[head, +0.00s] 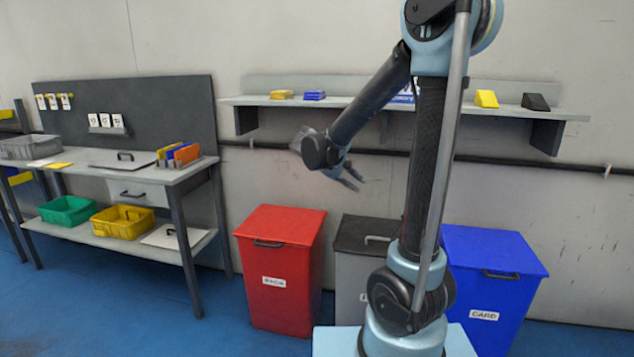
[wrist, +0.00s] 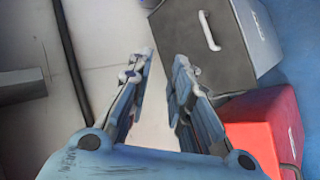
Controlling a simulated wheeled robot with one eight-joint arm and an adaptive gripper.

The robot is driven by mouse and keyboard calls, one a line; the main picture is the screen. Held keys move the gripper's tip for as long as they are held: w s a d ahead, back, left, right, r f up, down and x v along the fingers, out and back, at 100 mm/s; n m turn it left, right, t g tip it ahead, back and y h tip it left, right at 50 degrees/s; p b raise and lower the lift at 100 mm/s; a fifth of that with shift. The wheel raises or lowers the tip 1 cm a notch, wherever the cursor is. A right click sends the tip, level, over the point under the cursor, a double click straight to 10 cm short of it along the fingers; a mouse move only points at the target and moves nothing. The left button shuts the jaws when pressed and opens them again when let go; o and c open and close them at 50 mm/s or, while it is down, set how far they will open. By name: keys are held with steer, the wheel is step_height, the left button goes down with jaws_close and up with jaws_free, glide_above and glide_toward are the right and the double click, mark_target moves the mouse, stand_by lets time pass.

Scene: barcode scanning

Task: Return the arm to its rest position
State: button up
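My gripper (head: 350,176) hangs in the air in front of the wall, below the wall shelf and above the red and grey bins. My arm bends down to it from the top of my column. In the wrist view my gripper (wrist: 163,85) has its two fingers apart with nothing between them, so it is open and empty. Behind the fingers, the wrist view shows bare wall, the grey bin and part of the red bin.
A red bin (head: 280,268), a grey bin (head: 355,265) and a blue bin (head: 490,280) stand along the wall. The wall shelf (head: 250,101) carries several small blocks. A workbench (head: 165,177) with coloured trays stands at left. Open blue floor lies between bench and red bin.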

steer(key=s+d+f+m+g+y, duration=0.15)
steer(key=s+d, duration=0.25)
steer(key=s, duration=0.4)
steer(key=s+d+f+m+g+y, duration=0.15)
steer(key=s+d, duration=0.25)
steer(key=s, duration=0.4)
steer(key=s+f+m+y, duration=0.1)
steer(key=s+f+y, duration=0.1)
steer(key=s+f, duration=0.2)
steer(key=s+a+f+m+y, duration=0.1)
steer(key=s+f+y, duration=0.2)
steer(key=s, duration=0.6)
steer(key=shift+s+a+f+m, duration=0.3)
steer(key=shift+s+f, duration=0.1)
steer(key=shift+f, duration=0.05)
